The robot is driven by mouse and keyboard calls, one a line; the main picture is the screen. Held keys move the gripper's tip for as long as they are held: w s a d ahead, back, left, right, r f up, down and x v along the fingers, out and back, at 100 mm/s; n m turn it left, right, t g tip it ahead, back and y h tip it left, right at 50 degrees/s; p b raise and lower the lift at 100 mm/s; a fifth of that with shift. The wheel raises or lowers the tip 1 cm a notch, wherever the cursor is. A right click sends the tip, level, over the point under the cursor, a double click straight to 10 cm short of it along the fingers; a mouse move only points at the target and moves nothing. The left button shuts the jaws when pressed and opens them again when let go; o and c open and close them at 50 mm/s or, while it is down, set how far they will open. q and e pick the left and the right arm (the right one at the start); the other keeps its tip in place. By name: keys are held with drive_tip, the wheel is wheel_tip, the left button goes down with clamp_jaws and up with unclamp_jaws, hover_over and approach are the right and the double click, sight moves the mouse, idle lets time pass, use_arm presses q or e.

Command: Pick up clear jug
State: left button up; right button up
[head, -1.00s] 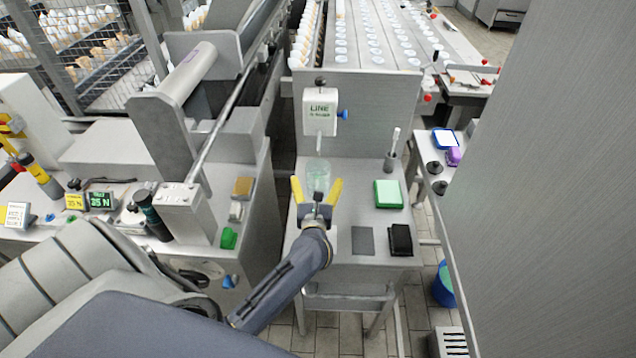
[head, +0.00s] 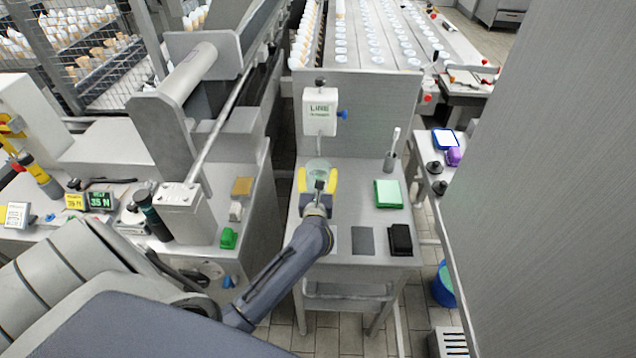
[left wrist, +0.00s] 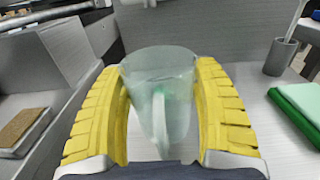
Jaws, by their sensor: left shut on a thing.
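The clear jug (head: 319,167) stands on the small metal table under the white dispenser box. It is a see-through, slightly green vessel. In the left wrist view the jug (left wrist: 160,98) is upright, with its handle facing the camera. My left gripper (head: 318,178) has its yellow fingers on both sides of the jug. In the left wrist view the gripper (left wrist: 163,105) is shut on the jug's sides. The jug's base is hidden in the head view. My right gripper is not in view.
The dispenser box (head: 320,110) hangs just above the jug. A brown sponge (head: 242,186) lies on the left bench.

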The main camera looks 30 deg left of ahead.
use_arm(q)
drive_tip(key=c, duration=0.7)
drive_tip(key=shift+r, duration=0.25)
drive_tip(key=shift+r, duration=1.35)
drive_tip(key=shift+r+v, duration=0.2)
drive_tip(key=shift+v, duration=8.65)
drive_tip(key=shift+s+d, duration=0.1)
drive_tip(key=shift+d, duration=0.05)
